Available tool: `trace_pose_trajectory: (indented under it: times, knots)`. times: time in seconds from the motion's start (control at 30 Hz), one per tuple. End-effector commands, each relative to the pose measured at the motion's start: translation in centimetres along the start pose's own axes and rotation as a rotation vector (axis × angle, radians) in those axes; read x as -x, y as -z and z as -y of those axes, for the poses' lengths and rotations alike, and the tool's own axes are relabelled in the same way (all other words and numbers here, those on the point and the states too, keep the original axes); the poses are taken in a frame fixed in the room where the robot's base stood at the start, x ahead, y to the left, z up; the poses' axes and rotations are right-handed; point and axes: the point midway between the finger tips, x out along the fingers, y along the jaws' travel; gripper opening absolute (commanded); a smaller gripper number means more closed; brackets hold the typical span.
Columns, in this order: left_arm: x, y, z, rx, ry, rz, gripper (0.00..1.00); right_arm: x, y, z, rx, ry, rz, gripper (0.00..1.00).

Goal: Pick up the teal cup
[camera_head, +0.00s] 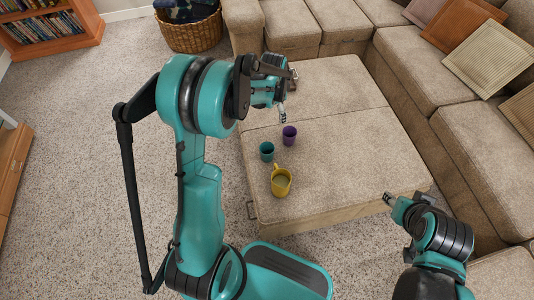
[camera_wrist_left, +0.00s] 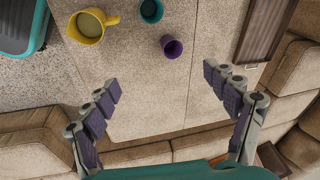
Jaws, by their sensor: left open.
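The teal cup (camera_head: 267,153) stands upright on the beige ottoman (camera_head: 330,195), left of and a little nearer than a purple cup (camera_head: 289,137). In the left wrist view the teal cup (camera_wrist_left: 151,11) is at the top edge, partly cut off, beyond the fingertips. My left gripper (camera_head: 283,112) is above the ottoman, farther back than the cups. In the left wrist view this gripper (camera_wrist_left: 158,78) has its fingers wide apart with nothing between them. My right gripper (camera_head: 388,199) is by the ottoman's right front corner; its jaw state is unclear.
A yellow mug (camera_head: 281,185) stands nearer than the teal cup. The purple cup (camera_wrist_left: 171,47) is close to the teal cup in the wrist view.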

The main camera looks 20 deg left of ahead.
Motion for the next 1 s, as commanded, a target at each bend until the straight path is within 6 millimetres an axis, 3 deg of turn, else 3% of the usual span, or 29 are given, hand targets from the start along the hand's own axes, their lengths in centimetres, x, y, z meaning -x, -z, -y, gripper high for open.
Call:
trace_pose_trajectory:
  times: [0.03,0.2,0.3,0.43,0.6,1.0]
  knots:
    - [-2.8,0.0,1.0,-0.043,-0.017,0.016,0.86,0.1,0.1,0.0,0.000,0.000,0.000,0.40]
    - [-12.2,-1.2,2.4,-0.207,-0.088,0.063,0.86,0.4,0.2,0.0,0.000,0.000,0.000,0.40]
    - [-17.4,-2.5,2.3,-0.296,-0.129,0.082,0.86,0.5,0.3,0.0,0.000,0.000,0.000,0.40]
    - [-22.8,-4.3,1.6,-0.386,-0.175,0.096,0.86,0.6,0.5,0.0,0.000,0.000,0.000,0.40]
    - [-26.7,-5.8,0.7,-0.453,-0.209,0.103,0.86,0.7,0.5,0.0,0.000,0.000,0.000,0.40]
    - [-31.0,-6.6,-0.4,-0.469,-0.216,0.104,0.86,-0.6,-0.5,0.0,0.000,0.000,0.000,0.40]
